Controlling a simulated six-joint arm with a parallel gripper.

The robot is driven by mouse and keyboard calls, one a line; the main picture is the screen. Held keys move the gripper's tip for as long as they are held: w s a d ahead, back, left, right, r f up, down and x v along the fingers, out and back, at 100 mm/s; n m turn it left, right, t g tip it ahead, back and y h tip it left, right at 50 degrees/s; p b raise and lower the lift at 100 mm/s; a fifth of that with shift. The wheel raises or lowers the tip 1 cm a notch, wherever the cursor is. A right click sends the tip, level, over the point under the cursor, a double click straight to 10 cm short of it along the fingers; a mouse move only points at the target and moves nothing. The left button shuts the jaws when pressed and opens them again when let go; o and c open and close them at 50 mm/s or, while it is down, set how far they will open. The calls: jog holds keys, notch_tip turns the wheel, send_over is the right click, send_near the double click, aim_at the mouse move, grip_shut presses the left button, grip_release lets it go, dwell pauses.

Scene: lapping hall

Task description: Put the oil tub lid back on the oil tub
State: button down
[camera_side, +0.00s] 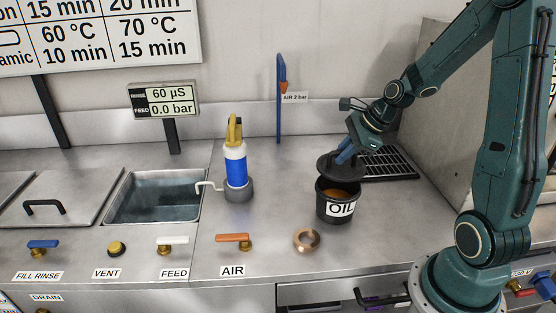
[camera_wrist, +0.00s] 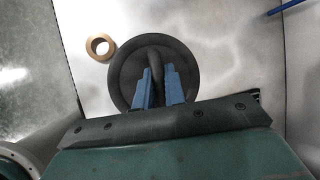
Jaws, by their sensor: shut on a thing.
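The oil tub (camera_side: 336,203) is a black round tub with a white OIL label, standing upright on the steel counter. Brown oil shows inside it at the front. The oil tub lid (camera_side: 340,168) is a dark disc held above the tub, tilted and apart from the rim at the front; whether it touches at the back I cannot tell. My gripper (camera_side: 347,153) is shut on the lid's handle. In the wrist view, the blue fingers (camera_wrist: 159,85) sit on both sides of the handle of the lid (camera_wrist: 126,68), which hides the tub.
A copper-coloured ring (camera_side: 307,239) lies in front of the tub and shows in the wrist view (camera_wrist: 100,47). A black grate (camera_side: 388,163) lies behind right. A blue-and-white bottle (camera_side: 236,165) stands left, near an open sink (camera_side: 155,197). A blue post (camera_side: 279,100) rises behind.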

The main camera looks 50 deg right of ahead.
aim_at(342, 165)
jog(key=shift+f, duration=1.95)
jog(key=shift+f, duration=0.6)
jog(key=c, duration=1.5)
grip_release()
jog(key=shift+r, duration=0.1)
jog(key=shift+r, duration=0.65)
jog(key=v, duration=1.2)
jog(key=shift+f, duration=0.1)
